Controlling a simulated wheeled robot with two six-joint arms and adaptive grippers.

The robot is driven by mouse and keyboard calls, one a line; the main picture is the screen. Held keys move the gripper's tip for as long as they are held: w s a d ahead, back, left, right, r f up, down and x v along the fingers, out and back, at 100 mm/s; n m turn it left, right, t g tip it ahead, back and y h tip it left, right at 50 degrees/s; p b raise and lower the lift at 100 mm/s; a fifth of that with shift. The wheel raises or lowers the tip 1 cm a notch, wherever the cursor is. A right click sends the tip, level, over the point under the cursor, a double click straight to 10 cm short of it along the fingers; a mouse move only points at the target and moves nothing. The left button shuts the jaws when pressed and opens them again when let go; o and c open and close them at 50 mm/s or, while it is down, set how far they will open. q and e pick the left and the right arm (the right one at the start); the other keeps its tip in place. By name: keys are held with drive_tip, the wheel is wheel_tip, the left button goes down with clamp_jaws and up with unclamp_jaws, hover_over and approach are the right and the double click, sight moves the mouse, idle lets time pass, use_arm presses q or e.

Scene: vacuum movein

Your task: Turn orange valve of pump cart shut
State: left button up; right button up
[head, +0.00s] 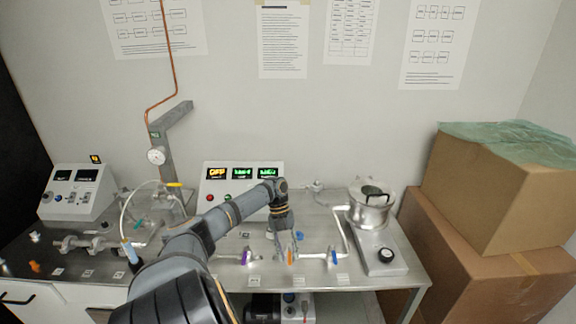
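A small orange valve handle (291,256) stands upright on the metal pipe line along the front of the steel bench. My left arm reaches in from the lower left, and its gripper (284,240) points down just above and behind the orange handle. The fingers are small and partly blend with the pipework, so I cannot tell whether they touch the handle or how far they are open. Purple-blue handles stand on the same line, one to the left (246,257) and one to the right (334,257). My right gripper is not in view.
A control box (240,172) with lit displays stands behind my arm. A round metal vessel (370,208) stands at the right, and cardboard boxes (500,185) beyond the bench. Another orange piece (35,266) lies at far left. A steel post with a gauge (157,155) rises at left.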

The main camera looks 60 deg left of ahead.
use_arm(q)
drive_tip(key=v, duration=1.2)
drive_tip(key=shift+d+f, duration=0.1)
idle(0.4)
